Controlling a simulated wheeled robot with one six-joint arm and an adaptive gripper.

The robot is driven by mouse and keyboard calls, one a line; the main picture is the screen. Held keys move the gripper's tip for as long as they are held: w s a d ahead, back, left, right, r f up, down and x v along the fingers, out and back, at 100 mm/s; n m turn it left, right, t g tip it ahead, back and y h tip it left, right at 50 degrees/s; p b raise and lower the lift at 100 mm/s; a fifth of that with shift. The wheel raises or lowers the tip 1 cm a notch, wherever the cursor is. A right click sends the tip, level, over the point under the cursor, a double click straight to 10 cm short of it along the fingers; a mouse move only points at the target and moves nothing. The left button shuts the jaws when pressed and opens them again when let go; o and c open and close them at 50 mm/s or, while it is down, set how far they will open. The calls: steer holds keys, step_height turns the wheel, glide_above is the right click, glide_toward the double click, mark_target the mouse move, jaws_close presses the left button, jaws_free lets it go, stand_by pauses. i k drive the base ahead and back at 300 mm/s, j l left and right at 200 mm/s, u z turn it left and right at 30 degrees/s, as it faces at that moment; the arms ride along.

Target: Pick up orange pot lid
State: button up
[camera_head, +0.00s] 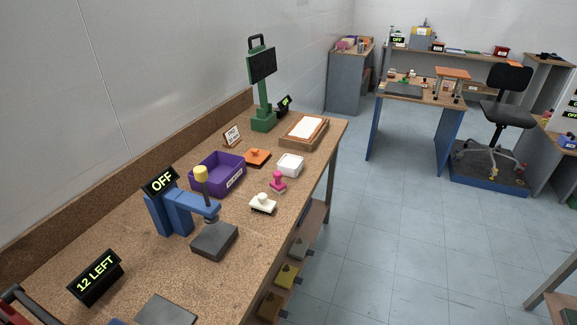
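The orange pot lid (257,158) lies flat on the brown workbench, with a small knob on top. It sits just right of the purple bin (217,176) and behind the small white container (290,165). It looks unobstructed from above. My gripper does not show in this view.
The speckled bench (235,284) runs along the left wall. A blue press (181,213), a pink stamp (278,181), a white stamp (263,203), a wooden tray (303,145) and a green stand (264,120) stand nearby. Open floor (390,240) lies to the right.

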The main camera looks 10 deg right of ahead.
mark_target(255, 156)
steer(key=u, duration=0.25)
steer(key=i+l+u, duration=0.25)
steer(key=l+u, duration=0.45)
steer(key=l, duration=0.2)
steer(key=i, duration=0.05)
